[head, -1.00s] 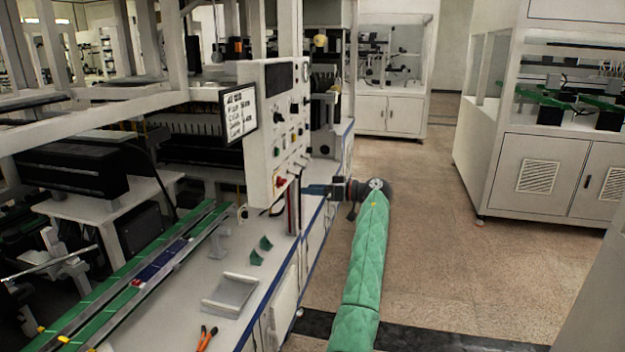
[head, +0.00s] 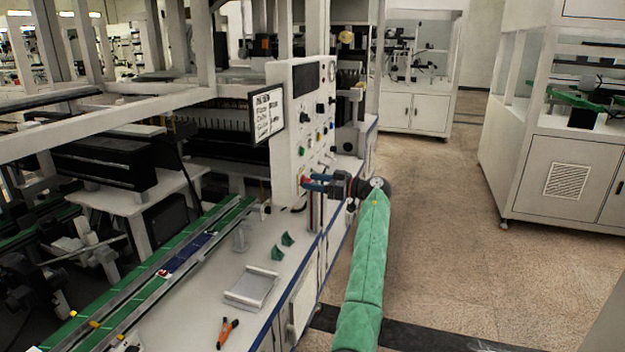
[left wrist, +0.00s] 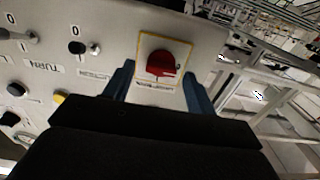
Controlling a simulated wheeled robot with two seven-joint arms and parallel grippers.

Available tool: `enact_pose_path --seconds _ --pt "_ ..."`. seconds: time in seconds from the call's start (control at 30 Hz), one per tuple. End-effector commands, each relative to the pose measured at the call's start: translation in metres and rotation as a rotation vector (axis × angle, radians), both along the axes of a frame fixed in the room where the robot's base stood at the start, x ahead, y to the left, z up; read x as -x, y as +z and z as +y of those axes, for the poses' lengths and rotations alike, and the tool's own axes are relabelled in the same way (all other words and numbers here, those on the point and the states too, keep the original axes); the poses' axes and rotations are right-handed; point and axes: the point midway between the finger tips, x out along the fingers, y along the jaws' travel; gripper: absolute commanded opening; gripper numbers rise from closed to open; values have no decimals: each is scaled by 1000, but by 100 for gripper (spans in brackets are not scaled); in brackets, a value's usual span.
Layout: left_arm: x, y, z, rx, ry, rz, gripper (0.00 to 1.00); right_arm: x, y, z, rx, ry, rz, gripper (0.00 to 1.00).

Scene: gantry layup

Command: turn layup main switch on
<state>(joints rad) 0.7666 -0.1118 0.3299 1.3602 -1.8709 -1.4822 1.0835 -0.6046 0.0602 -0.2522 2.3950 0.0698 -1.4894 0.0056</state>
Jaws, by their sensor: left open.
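The main switch is a red rotary knob (left wrist: 161,64) on a yellow-edged square plate at the edge of the pale control panel in the left wrist view. My left gripper (left wrist: 158,76) is open, with one blue finger on each side of the knob; I cannot tell whether they touch it. In the head view, the left gripper (head: 314,184) is at the lower part of the upright control panel (head: 283,140), and its green-sleeved arm comes up from below. The knob is mostly hidden there. My right gripper is not in view.
Other knobs, such as a black one (left wrist: 76,47), and a yellow button (left wrist: 60,97) sit beside the switch. A bench (head: 222,305) below the panel holds a metal tray (head: 251,289), green pieces and orange-handled pliers (head: 227,331). The floor (head: 450,235) to the right is clear.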

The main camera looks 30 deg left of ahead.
Motion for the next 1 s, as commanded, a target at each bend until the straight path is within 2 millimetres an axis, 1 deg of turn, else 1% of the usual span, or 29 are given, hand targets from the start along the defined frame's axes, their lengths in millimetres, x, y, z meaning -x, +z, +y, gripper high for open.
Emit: enact_pose_path --seconds 0.13,0.4,0.43,0.57,0.6,0.63,0.67,0.87,1.0 --pt "2 0 9 1 0 0 56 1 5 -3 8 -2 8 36" --pt "3 0 10 0 0 0 56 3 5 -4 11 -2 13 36" --pt "3 0 10 0 0 0 54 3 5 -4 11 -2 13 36" --pt "3 0 10 0 0 0 29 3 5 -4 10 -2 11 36" --pt "3 0 10 0 0 0 21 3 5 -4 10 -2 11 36" --pt "3 0 10 0 0 0 15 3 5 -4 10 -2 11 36" --pt "3 0 10 0 0 0 12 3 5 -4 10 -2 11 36" --pt "3 -1 10 2 0 9 12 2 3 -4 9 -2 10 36" --pt "3 -1 10 10 1 44 12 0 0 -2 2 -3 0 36"
